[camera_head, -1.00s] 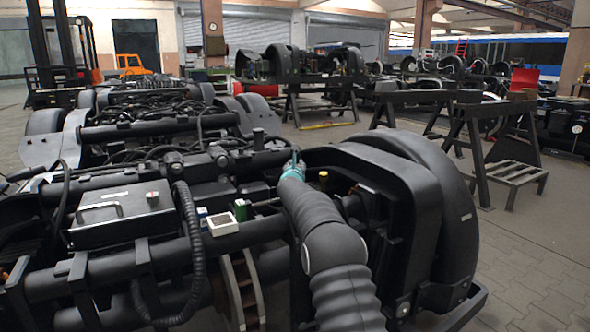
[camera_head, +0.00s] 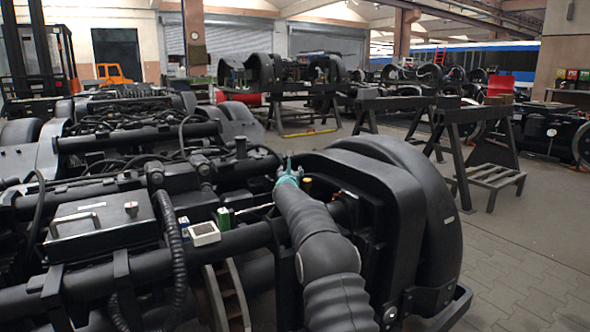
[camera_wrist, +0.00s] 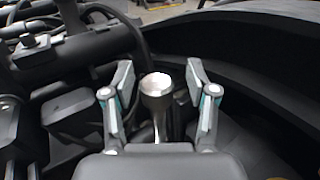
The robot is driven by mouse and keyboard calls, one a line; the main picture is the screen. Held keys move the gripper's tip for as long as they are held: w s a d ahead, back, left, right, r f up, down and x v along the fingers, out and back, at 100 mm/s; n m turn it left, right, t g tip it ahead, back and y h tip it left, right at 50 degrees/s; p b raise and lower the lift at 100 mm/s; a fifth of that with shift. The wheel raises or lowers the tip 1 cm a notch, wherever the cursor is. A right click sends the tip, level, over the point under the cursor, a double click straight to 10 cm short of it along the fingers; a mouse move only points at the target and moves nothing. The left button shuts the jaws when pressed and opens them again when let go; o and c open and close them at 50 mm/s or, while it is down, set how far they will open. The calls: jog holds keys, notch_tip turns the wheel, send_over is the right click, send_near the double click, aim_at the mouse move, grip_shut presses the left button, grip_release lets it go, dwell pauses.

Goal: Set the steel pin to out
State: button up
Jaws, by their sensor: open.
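The steel pin (camera_wrist: 157,92) shows in the wrist view as a silver round head on a thin upright shaft. It stands between the two spread fingers of my gripper (camera_wrist: 158,75), with a visible gap on each side. The lower end of the shaft is hidden behind the gripper body. In the head view my gripper (camera_head: 289,172) is a small teal shape at the end of my dark arm, over the bogie (camera_head: 250,240) beside its large black wheel cover. A small brass-coloured knob (camera_head: 306,183) shows just right of it; I cannot tell whether this is the pin's head.
A black box with a handle (camera_head: 100,222), a ribbed hose (camera_head: 172,240), a white box (camera_head: 204,233) and a green block (camera_head: 223,218) lie left of my arm. The black wheel cover (camera_head: 420,190) rises close on the right. Trestles (camera_head: 455,150) stand behind on open floor.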

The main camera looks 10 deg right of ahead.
jog(key=shift+r, duration=4.9)
